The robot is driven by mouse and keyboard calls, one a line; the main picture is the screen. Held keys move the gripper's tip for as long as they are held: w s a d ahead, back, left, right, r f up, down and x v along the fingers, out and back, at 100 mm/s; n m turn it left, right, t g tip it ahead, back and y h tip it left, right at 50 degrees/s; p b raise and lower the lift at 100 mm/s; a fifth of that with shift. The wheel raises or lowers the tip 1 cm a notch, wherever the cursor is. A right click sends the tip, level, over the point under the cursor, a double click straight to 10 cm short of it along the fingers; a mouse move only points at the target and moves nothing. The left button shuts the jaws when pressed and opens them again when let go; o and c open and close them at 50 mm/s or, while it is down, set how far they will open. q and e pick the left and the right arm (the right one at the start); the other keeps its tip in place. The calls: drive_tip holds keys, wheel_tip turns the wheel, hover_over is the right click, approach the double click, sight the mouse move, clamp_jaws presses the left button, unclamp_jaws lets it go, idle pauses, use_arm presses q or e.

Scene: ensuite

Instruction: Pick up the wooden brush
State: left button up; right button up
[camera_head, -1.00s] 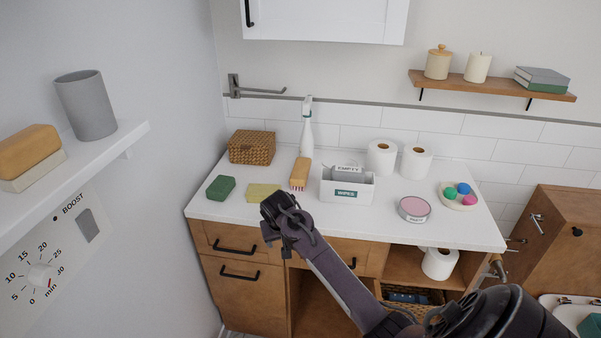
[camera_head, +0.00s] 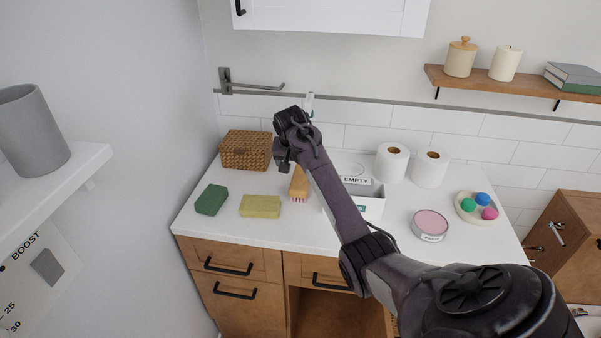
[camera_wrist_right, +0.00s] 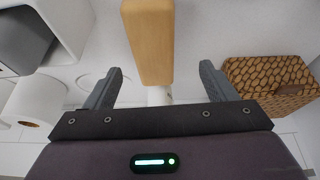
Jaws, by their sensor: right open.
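The wooden brush (camera_head: 298,184) lies on the white counter, its pale bristles at the near end. It sits between the yellow sponge and the white wipes box, partly covered by my right arm in the head view. My right gripper (camera_head: 284,166) is over the counter near the brush, open and empty. In the right wrist view the brush's wooden back (camera_wrist_right: 151,42) shows ahead of the two spread fingers (camera_wrist_right: 160,85), roughly centred between them and apart from both. My left gripper is not in view.
A yellow sponge (camera_head: 260,206) and a green sponge (camera_head: 211,199) lie left of the brush. A wicker box (camera_head: 245,151) stands behind. The wipes box (camera_head: 372,207) is close on the right. A spray bottle, mostly hidden, stands behind my arm.

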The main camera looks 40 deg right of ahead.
sight(301, 177)
drive_tip(key=shift+w+d+f, duration=0.2)
drive_tip(key=shift+w+d, duration=0.25)
drive_tip(key=shift+d, duration=0.05)
drive_tip(key=shift+d+f, duration=0.15)
drive_tip(key=shift+f, duration=0.15)
drive_tip(key=shift+f+p, duration=0.3)
drive_tip(key=shift+p, duration=0.05)
drive_tip(key=f+p, duration=0.1)
drive_tip(key=s+f+p, duration=0.1)
drive_tip(key=f, duration=0.1)
drive_tip(key=shift+d, duration=0.2)
drive_tip(key=shift+x, duration=1.1)
drive_tip(key=shift+w+d+f, duration=0.15)
drive_tip(key=shift+w+d, duration=0.05)
drive_tip(key=shift+a, duration=0.1)
drive_tip(key=c, duration=1)
drive_tip(key=shift+c, duration=1.1)
drive_tip(key=shift+r, duration=0.3)
wheel_tip(301, 177, up, 10)
drive_tip(key=b, duration=0.3)
drive_tip(key=shift+f, duration=0.2)
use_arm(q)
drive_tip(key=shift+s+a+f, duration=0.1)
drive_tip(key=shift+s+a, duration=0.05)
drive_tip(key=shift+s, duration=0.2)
